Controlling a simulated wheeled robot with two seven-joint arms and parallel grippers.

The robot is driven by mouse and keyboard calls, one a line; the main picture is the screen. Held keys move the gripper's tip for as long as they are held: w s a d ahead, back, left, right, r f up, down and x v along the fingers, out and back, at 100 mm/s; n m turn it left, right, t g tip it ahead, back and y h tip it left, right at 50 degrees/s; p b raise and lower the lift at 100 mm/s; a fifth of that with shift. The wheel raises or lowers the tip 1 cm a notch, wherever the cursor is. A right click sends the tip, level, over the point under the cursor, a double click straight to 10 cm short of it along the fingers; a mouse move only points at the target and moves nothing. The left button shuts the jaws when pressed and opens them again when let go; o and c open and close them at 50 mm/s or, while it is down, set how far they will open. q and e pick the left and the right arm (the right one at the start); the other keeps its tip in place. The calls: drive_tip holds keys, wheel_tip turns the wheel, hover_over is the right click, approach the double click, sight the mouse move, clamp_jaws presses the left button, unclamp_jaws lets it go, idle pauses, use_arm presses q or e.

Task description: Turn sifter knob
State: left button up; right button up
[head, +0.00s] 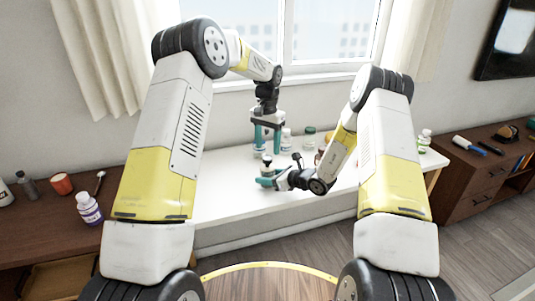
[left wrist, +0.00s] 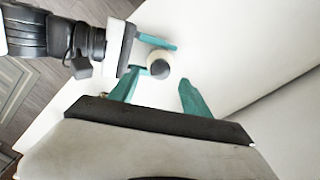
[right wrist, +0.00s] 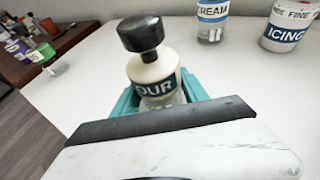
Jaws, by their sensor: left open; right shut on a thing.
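The sifter shows in the right wrist view as a pale bottle-like body (right wrist: 155,72) with a blue label reading "OUR" and a black knob (right wrist: 140,33) on top. My right gripper (right wrist: 160,95) is shut around its body from the side. In the head view my right gripper (head: 268,181) is low over the white table, with the sifter (head: 267,161) between its fingers. My left gripper (head: 267,135) is above it, fingers down, open. In the left wrist view the sifter's round top (left wrist: 160,66) lies between the open fingertips of my left gripper (left wrist: 158,85); no contact shows.
The white table (head: 225,195) is mostly bare at its left and front. Several labelled jars stand behind the sifter, including a cream jar (right wrist: 212,18) and an icing jar (right wrist: 287,25). A window and wall are at the back. A brown cabinet (head: 480,175) is at right.

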sight(267, 157)
use_arm(q)
wheel_tip(267, 157, up, 8)
drive_tip(key=shift+f, duration=0.15)
idle(0.6)
wheel_tip(267, 157, down, 12)
drive_tip(key=n, duration=0.3)
idle(0.5)
